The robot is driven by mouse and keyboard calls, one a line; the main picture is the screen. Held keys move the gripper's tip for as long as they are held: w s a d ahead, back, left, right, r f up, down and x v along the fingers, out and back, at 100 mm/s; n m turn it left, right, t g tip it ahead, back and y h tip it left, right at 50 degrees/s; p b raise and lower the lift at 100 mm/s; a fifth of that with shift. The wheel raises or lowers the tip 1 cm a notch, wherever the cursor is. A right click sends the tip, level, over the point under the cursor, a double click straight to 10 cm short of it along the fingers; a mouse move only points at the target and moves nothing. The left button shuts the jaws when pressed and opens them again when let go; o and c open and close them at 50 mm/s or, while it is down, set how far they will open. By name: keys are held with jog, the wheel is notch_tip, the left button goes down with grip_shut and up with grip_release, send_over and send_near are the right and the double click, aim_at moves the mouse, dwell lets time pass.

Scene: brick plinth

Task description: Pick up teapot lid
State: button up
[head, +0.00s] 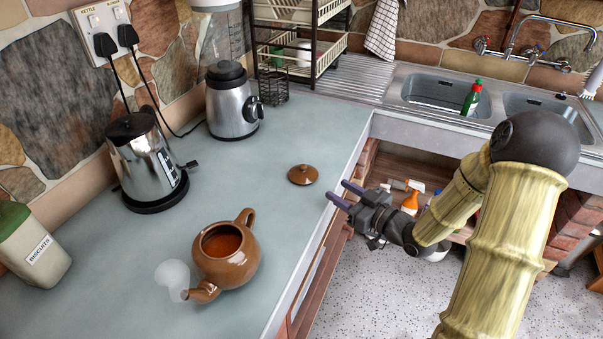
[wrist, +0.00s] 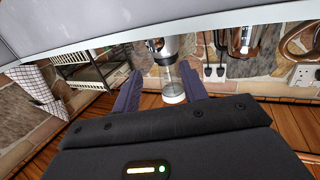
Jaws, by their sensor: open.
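The teapot lid (head: 303,175) is a small brown disc with a knob on top. It lies knob up on the counter near the front edge in the head view. The brown teapot (head: 226,258) stands open, without its lid, nearer to me on the left. My gripper (head: 340,193) is just right of the lid, at the counter edge, fingers apart and pointing left towards the lid, with nothing between them. In the wrist view both fingers of the gripper (wrist: 159,90) show spread. I cannot make out the lid in that view.
The grey-green counter (head: 320,130) has clear room around the lid. A dish rack (head: 300,40) and sinks (head: 447,92) are at the back. Shelves lie below the counter.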

send_near(306, 168)
jog(key=x, duration=0.3)
jog(key=shift+w+a+f+p, duration=0.2)
jog(key=shift+a+p, duration=0.1)
jog(key=shift+w+a, duration=0.1)
jog(key=shift+a, duration=0.1)
jog(key=shift+a, duration=0.1)
jog(key=shift+w+a, duration=0.2)
jog(key=shift+w, duration=0.05)
jog(key=p+x, duration=0.1)
jog(key=x, duration=0.3)
jog(key=shift+w+a, duration=0.15)
jog(key=shift+w, duration=0.1)
grip_shut()
